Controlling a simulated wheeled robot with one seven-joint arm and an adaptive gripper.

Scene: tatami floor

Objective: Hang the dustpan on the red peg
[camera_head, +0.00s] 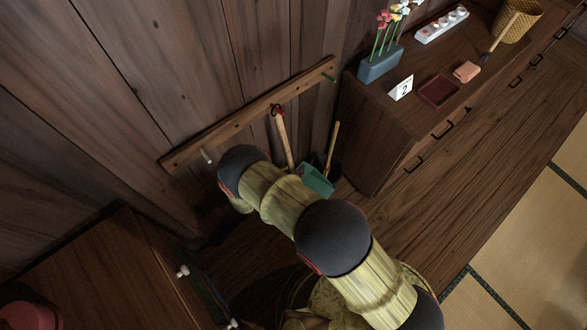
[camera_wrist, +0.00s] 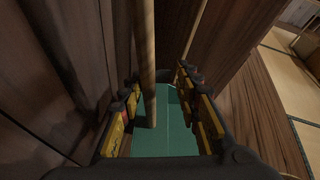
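The dustpan has a green pan (camera_head: 316,180) and a long pale wooden handle (camera_head: 284,138). Its handle's top, with a dark loop, is at the red peg (camera_head: 276,109) on the wall rail; I cannot tell for certain whether the loop is around the peg. In the wrist view the handle (camera_wrist: 147,55) runs down to the green pan (camera_wrist: 170,130). My gripper (camera_wrist: 158,76) is open, its yellow-padded fingers apart on either side of the handle, with gaps visible. My arm hides the gripper in the head view.
The wooden rail (camera_head: 235,122) also bears a white peg (camera_head: 206,156) and a green peg (camera_head: 328,77). A second wooden stick (camera_head: 332,145) stands beside the dustpan in a dark bin. A cabinet (camera_head: 375,135) with flowers and small items stands right; another cabinet (camera_head: 95,275) stands lower left.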

